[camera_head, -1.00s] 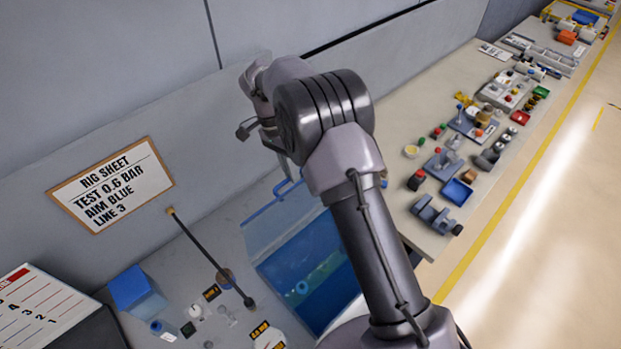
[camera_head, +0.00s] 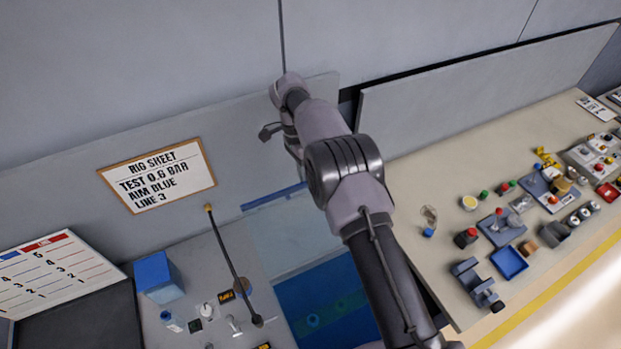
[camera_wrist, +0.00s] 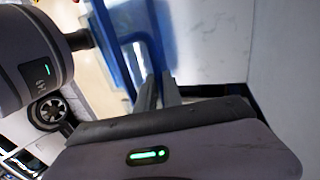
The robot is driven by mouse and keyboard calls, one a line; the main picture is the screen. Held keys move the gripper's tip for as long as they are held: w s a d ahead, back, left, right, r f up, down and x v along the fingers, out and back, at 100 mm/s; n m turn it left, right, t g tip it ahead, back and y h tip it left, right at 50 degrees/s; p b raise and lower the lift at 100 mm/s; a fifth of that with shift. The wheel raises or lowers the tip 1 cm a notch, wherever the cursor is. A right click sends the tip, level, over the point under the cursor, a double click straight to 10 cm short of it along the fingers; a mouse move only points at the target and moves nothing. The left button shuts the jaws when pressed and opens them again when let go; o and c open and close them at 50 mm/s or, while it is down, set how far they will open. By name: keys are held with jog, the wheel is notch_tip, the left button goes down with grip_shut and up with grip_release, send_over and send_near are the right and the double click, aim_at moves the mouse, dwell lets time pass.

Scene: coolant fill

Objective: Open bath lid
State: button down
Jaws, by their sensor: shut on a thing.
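The bath (camera_head: 322,308) holds dark blue liquid and sits in the bench, partly behind my arm. Its clear lid (camera_head: 295,238) shows as a pale see-through panel with a blue bar (camera_head: 275,197) along its far edge. It looks raised at an angle, but how far is hard to tell. In the wrist view, my gripper (camera_wrist: 158,88) is shut at a blue frame with a bar (camera_wrist: 122,50), which appears to be the lid's edge and handle. In the head view my arm hides the fingertips and the grip.
A grey back panel with a framed rig sheet (camera_head: 158,175) stands behind the bench. A black rod (camera_head: 232,262), a blue box (camera_head: 158,277) and small fittings lie left of the bath. The right bench (camera_head: 420,195) carries several parts, with bare space near the wall.

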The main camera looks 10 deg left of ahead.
jog(key=c, duration=1.5)
grip_release()
jog(key=shift+w+d, duration=0.15)
